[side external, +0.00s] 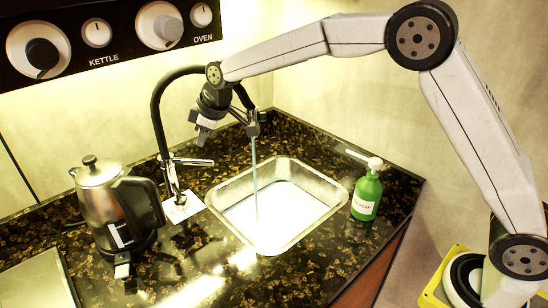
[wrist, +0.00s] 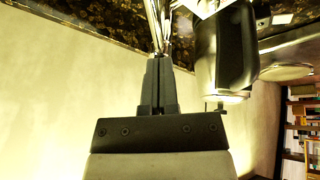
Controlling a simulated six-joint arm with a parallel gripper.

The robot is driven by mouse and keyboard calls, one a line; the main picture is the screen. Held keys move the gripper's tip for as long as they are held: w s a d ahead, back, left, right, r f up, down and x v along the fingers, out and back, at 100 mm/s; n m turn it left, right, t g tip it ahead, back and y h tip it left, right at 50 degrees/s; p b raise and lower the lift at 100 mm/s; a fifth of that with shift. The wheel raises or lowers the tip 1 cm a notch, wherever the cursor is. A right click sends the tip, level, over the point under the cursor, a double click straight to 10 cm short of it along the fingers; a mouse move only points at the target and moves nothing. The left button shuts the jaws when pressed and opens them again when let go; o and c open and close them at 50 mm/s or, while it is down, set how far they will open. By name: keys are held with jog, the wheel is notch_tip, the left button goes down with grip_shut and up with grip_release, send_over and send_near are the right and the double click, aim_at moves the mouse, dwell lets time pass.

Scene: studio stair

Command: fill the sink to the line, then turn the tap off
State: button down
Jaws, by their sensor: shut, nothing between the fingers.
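The sink (side external: 318,168) is a metal basin in the dark counter, with pale water (side external: 285,208) in it. I cannot make out a fill line. The tap (side external: 157,115) has a black arched neck, and a thin stream (side external: 255,175) runs from its spout (side external: 252,125) into the basin. Its chrome lever (side external: 193,162) sticks out to the right from the tap's base. My gripper (side external: 203,125) is shut and empty, above the lever and left of the spout. In the wrist view, its closed fingers (wrist: 159,62) point toward chrome tap parts (wrist: 157,22); contact is unclear.
A steel kettle (side external: 98,180) stands left of the tap. A green soap bottle (side external: 367,192) stands right of the sink. A panel with knobs (side external: 100,75) is on the wall above. The tap's neck and spout are close to my gripper. The front counter is mostly clear.

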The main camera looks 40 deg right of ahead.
jog(key=s+a+f+n+t+y, duration=0.1)
jog(key=s+a+f+n+t, duration=0.15)
jog(key=a, duration=0.25)
jog(key=s+a+f+n+t, duration=0.2)
jog(key=a+f+t, duration=0.1)
jog(key=a+t, duration=0.1)
jog(key=s+d+n+t+h, duration=0.2)
jog(key=s+d+t+h, duration=0.1)
jog(key=s, duration=0.4)
jog(key=shift+s+d+r+t+h, duration=0.25)
jog(key=shift+t+h, duration=0.25)
jog(key=shift+t, duration=0.35)
send_near(192, 163)
jog(key=w+a, duration=0.3)
jog(key=shift+w+d+f, duration=0.25)
jog(key=shift+w+d, duration=0.55)
jog(key=shift+d, duration=0.05)
jog(key=shift+w+d+f, duration=0.25)
jog(key=shift+w+d, duration=0.55)
jog(key=shift+d, duration=0.05)
